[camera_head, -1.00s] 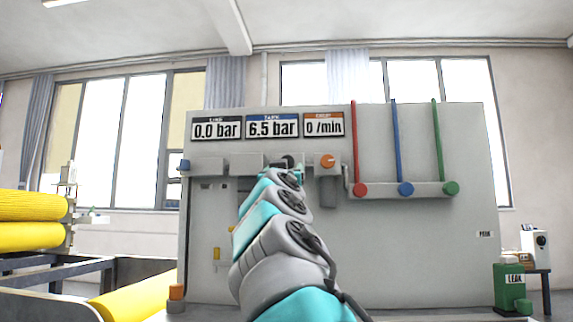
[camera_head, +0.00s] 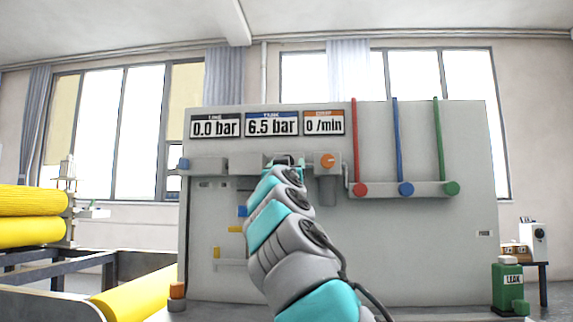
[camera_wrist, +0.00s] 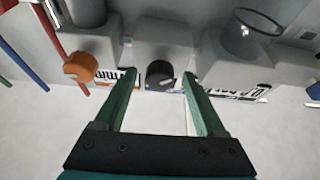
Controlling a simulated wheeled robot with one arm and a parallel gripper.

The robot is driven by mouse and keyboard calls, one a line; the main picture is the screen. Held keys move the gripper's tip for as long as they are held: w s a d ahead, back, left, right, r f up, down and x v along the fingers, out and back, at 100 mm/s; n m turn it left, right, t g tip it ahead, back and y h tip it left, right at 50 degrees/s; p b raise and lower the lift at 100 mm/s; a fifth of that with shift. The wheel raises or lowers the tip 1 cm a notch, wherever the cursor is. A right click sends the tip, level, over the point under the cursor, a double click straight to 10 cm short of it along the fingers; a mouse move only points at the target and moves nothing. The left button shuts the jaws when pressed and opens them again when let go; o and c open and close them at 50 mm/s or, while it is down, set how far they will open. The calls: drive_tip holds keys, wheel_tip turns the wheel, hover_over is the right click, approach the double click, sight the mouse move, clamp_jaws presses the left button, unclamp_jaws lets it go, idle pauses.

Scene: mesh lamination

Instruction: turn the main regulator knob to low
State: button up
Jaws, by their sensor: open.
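A black knob (camera_wrist: 159,75), probably the main regulator knob, sits on a grey housing in the wrist view. My gripper (camera_wrist: 160,80) is open, with one green finger on each side of the knob in the picture. Both fingers look apart from it; how deep the knob lies between them is unclear. In the head view my gripper (camera_head: 287,162) is at the panel's upper middle and hides the black knob. The knob's setting cannot be read. The line display (camera_head: 215,128) reads 0.0 bar and the tank display (camera_head: 271,125) 6.5 bar.
An orange knob (camera_head: 327,160) is close to the right of my gripper; it also shows in the wrist view (camera_wrist: 80,67). Red, blue and green pipes run up from matching knobs further right. A round gauge (camera_wrist: 248,32) is at the wrist view's upper right.

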clamp_jaws()
idle(0.6)
